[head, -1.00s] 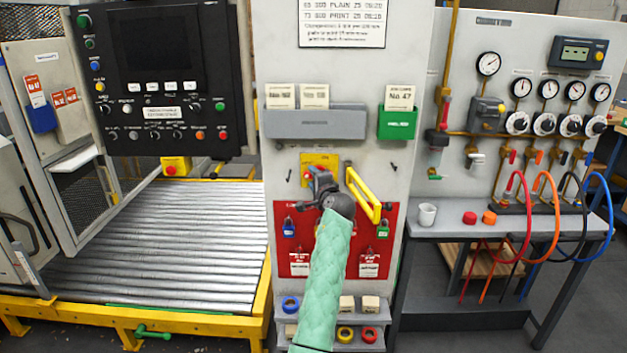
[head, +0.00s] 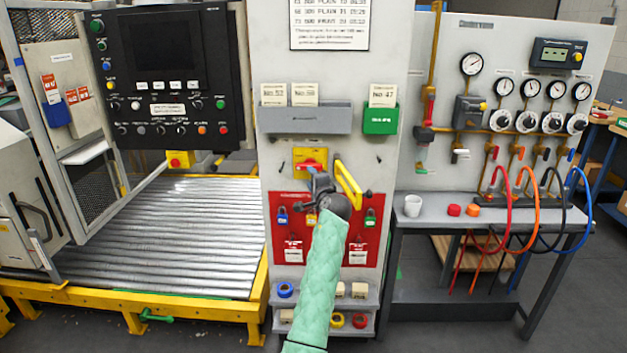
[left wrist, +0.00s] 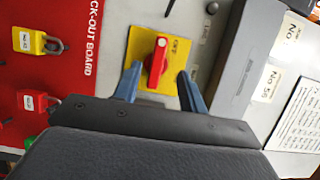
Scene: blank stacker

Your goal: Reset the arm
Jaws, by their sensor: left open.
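My left gripper (head: 318,184) is in front of the white panel, at the end of my green-sleeved arm. In the left wrist view its two blue fingers (left wrist: 156,88) are spread open and empty. Beyond them is a red rotary handle (left wrist: 157,62) on a yellow plate (left wrist: 178,47) marked OFF. The handle appears between the fingertips in that picture; whether they touch it I cannot tell. In the head view the red handle (head: 312,164) and yellow plate (head: 302,153) show just above the gripper. My right gripper is out of view.
A red lock-out board (head: 283,245) with padlocks is behind my arm. A grey card holder (head: 305,120) is above. A roller table (head: 170,240) stands left, a hose bench (head: 425,222) right.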

